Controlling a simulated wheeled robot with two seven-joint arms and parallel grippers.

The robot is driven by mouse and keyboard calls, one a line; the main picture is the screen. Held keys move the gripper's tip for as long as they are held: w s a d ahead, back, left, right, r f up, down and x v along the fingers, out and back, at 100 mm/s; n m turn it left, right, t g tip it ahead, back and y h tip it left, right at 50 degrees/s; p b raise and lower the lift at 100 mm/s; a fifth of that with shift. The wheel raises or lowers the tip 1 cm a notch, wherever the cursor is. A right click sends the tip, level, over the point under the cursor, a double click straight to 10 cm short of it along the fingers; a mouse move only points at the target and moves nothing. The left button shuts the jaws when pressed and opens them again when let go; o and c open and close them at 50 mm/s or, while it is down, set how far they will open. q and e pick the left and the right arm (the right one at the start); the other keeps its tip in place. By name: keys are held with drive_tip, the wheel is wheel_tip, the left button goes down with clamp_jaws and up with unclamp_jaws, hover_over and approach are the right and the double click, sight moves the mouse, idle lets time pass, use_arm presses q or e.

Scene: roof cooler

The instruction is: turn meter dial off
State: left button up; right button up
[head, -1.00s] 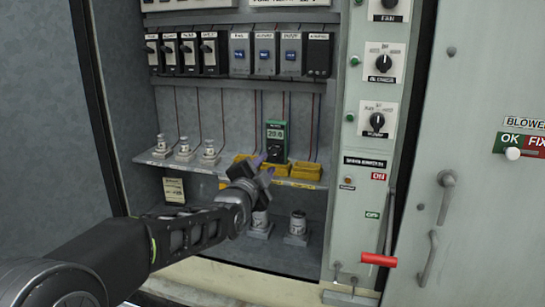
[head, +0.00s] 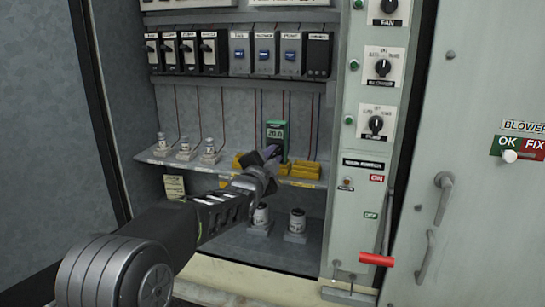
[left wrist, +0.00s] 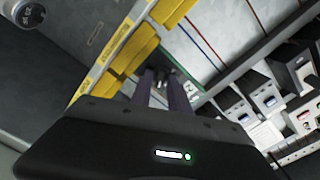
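The meter (head: 275,136) is a green handheld unit with a lit numeric display. It stands upright on the shelf among yellow holders. Its lower front, where a dial would be, is hidden behind my left gripper (head: 269,156) in the head view. The left gripper reaches up from the lower left, its tips close in front of the meter. In the left wrist view its two purplish fingers (left wrist: 165,86) are a little apart, with a small dark grey shape at their tips. I cannot tell whether they touch it. My right gripper is in neither view.
Yellow holders (head: 305,169) line the shelf beside the meter. Several small canisters (head: 185,146) stand on the shelf at left, and two more stand below. Switches (head: 263,53) hang above. A red-handled lever (head: 377,260) and knobs (head: 376,124) are on the right panel.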

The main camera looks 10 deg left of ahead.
use_arm(q)
clamp_jaws()
